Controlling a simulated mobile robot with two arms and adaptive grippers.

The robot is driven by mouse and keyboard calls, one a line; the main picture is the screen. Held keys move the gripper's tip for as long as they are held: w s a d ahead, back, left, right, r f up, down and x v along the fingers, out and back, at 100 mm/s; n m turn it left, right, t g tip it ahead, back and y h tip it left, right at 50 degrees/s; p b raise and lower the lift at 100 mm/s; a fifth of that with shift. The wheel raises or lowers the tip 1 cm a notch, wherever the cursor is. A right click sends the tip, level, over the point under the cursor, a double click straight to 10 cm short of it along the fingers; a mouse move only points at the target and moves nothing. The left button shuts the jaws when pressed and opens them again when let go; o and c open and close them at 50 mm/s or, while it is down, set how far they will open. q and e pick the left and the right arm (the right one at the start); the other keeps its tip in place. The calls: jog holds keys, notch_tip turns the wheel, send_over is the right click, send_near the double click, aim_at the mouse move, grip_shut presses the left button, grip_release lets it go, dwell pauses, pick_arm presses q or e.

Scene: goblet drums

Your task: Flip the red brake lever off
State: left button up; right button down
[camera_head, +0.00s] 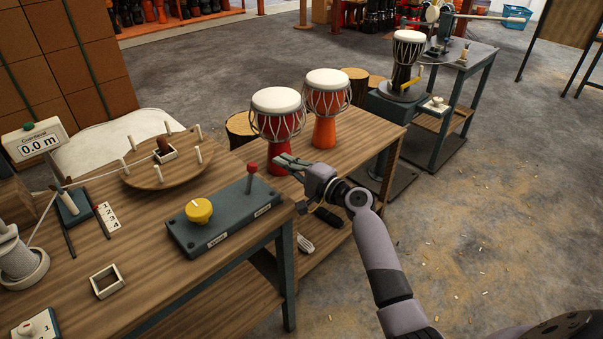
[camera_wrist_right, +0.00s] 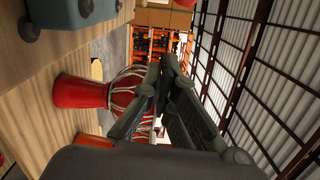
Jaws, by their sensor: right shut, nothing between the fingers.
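The red brake lever (camera_head: 251,168) is a red knob on a thin stem. It stands nearly upright at the right end of the grey control box (camera_head: 222,222) on the near bench. A yellow dial (camera_head: 199,210) sits on the box's left part. My right gripper (camera_head: 281,161) is shut and empty, just right of the lever's knob, and looks apart from it. In the right wrist view its closed fingers (camera_wrist_right: 168,70) stand before a red drum. A corner of the grey box (camera_wrist_right: 75,12) shows there at top left; the lever is not seen. My left gripper is out of view.
A red drum (camera_head: 277,128) and an orange drum (camera_head: 325,103) stand on the bench behind my right gripper. A round wooden disc with white pegs (camera_head: 160,179) lies left of the box. A square wooden frame (camera_head: 106,281) lies at the front. Open floor is at right.

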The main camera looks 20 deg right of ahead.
aim_at(250, 179)
jog(key=a, duration=0.1)
jog(key=a+p, duration=0.1)
jog(key=s+a, duration=0.1)
jog(key=shift+s+a+r, duration=0.1)
jog(key=shift+a+r, duration=0.1)
jog(key=shift+r, duration=0.1)
jog(key=shift+a+f, duration=0.15)
jog(key=shift+s+a+r+n, duration=0.1)
jog(key=shift+a+r+n, duration=0.3)
jog(key=shift+n, duration=0.2)
jog(key=shift+a+r+n, duration=0.1)
jog(key=shift+r+n, duration=0.1)
jog(key=shift+n, duration=0.2)
jog(key=shift+s+a+r+n+p, duration=0.3)
jog(key=shift+a+r+n+p, duration=0.25)
jog(key=shift+n, duration=0.35)
jog(key=n, duration=0.1)
jog(key=a, duration=0.1)
jog(key=a+n, duration=0.1)
jog(key=shift+s+r+n+p, duration=0.3)
jog(key=shift+s+p, duration=0.05)
jog(key=shift+p, duration=0.05)
jog(key=shift+s+a+n+g+h+p, duration=0.15)
jog(key=shift+a+n+g+h+p, duration=0.15)
jog(key=shift+a+n, duration=0.35)
